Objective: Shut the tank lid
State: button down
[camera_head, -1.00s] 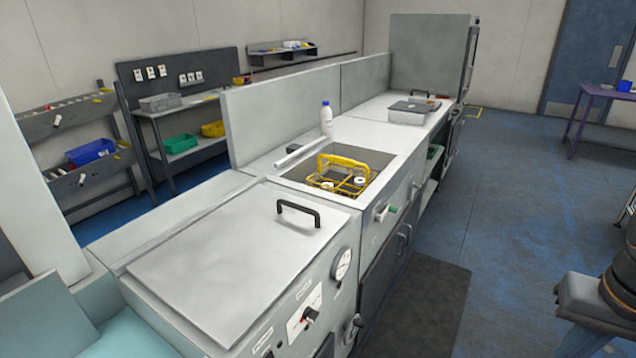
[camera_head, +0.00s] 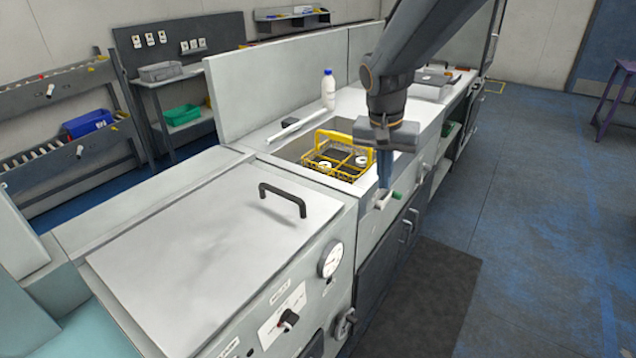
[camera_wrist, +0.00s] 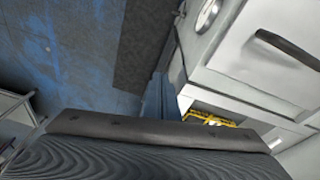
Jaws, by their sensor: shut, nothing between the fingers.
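A flat grey metal lid (camera_head: 190,270) with a black handle (camera_head: 283,200) lies level over the front tank (camera_head: 330,230), which has a gauge and a knob on its front. The lid looks down on the tank's top. The handle also shows at the upper right of the wrist view (camera_wrist: 285,46). My gripper (camera_head: 384,182) points down beside the open basin, to the right of and beyond the handle and apart from the lid. Its fingers are together and empty; they show as a narrow blue-grey shape in the wrist view (camera_wrist: 158,95).
The open basin beyond the lid holds a yellow wire basket (camera_head: 338,158) with white-capped items in it. A white bottle (camera_head: 329,90) stands behind it.

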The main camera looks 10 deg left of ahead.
jog(key=w+a+m+t+b, duration=0.1)
jog(key=w+a, duration=0.3)
jog(key=a, duration=0.6)
jog(key=w+a+m+b, duration=0.1)
jog(key=w+a, duration=0.4)
jog(key=a, duration=0.5)
jog(key=shift+h, duration=0.3)
jog(key=p+x, duration=0.2)
jog(key=x, duration=0.7)
jog(key=shift+d, duration=0.15)
jog(key=s+p, duration=0.1)
jog(key=s+a+p, duration=0.1)
jog(key=s, duration=0.1)
jog(key=shift+a+t, duration=0.1)
jog(key=shift+t, duration=0.2)
jog(key=shift+s+a+f, duration=0.15)
jog(key=shift+s, duration=0.15)
